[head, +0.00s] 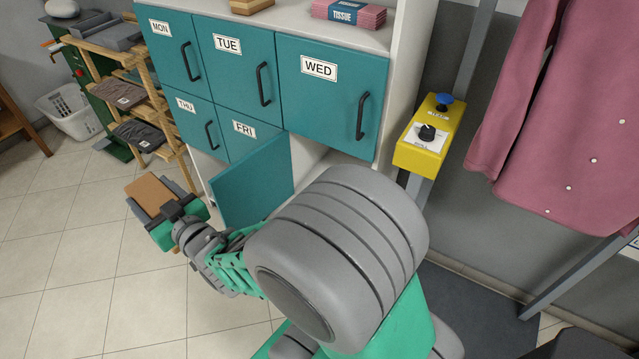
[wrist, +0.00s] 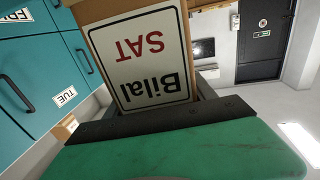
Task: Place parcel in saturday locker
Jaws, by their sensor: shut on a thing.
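My gripper (head: 173,210) is shut on a brown parcel (head: 150,194), held in the air left of the open locker door. In the wrist view the parcel (wrist: 142,50) shows a white label reading "Bilal SAT", upside down. A teal locker door (head: 253,184) below WED stands swung open; no label shows on its visible face. The open compartment (head: 308,158) beside it shows a pale interior, partly hidden by the door and my arm. I cannot see a Saturday sign on the locker.
Closed teal doors MON (head: 166,45), TUE (head: 238,62), WED (head: 328,90), THU (head: 196,124) and FRI (head: 243,138) have black handles. A yellow control box (head: 430,135) is right of the cabinet, near a hanging pink coat (head: 565,110). Wooden shelves (head: 150,70) stand left. Tiled floor is clear at lower left.

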